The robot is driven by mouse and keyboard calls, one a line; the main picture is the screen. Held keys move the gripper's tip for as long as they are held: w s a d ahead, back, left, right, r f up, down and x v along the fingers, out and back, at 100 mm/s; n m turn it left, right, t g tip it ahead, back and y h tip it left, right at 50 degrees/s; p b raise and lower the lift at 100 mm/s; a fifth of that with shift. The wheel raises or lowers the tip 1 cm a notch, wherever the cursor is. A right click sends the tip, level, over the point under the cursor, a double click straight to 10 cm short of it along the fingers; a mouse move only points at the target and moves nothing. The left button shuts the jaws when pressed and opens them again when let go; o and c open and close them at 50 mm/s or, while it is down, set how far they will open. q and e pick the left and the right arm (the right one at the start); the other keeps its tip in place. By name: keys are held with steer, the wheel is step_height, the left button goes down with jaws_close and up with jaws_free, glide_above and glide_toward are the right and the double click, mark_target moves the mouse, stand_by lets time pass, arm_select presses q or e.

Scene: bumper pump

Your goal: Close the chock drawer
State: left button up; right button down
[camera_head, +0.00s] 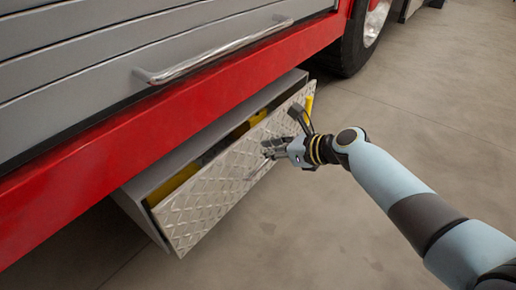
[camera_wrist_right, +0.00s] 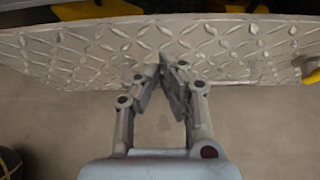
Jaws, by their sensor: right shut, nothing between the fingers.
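The chock drawer (camera_head: 213,198) sits under the red lower edge of a truck. Its front is a silver diamond-plate panel, and it stands partly out, with a gap behind the panel where yellow and dark contents (camera_head: 180,180) show. My right gripper (camera_head: 268,149) is shut and empty at the front face of the panel, right of its middle. In the right wrist view the shut fingertips (camera_wrist_right: 167,68) are at the diamond-plate panel (camera_wrist_right: 85,50); I cannot tell whether they touch it. My left gripper is not in view.
The truck's red sill (camera_head: 130,140) runs above the drawer, with a grey shutter and a silver bar handle (camera_head: 215,55) over it. A black tyre (camera_head: 352,45) stands beyond the drawer. The concrete floor (camera_head: 330,230) in front is clear.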

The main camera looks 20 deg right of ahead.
mark_target(247, 139)
steer(key=shift+w+a+f+b, duration=0.1)
steer(key=shift+w+a+b, duration=0.5)
steer(key=shift+w+a, duration=0.55)
steer(key=shift+w, duration=0.35)
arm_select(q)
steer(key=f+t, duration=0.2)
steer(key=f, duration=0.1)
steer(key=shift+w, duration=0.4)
arm_select(e)
steer(key=shift+w, duration=0.1)
steer(key=shift+w+a+r, duration=0.35)
steer(key=shift+w+a, duration=0.2)
steer(key=shift+w, duration=0.15)
steer(key=shift+w+a+f+p, duration=0.15)
steer(key=shift+w+a+p, duration=0.1)
steer(key=shift+a+p, duration=0.05)
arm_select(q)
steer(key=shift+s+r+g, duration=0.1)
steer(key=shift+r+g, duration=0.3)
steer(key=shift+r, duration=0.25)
arm_select(e)
steer(key=shift+s, duration=0.1)
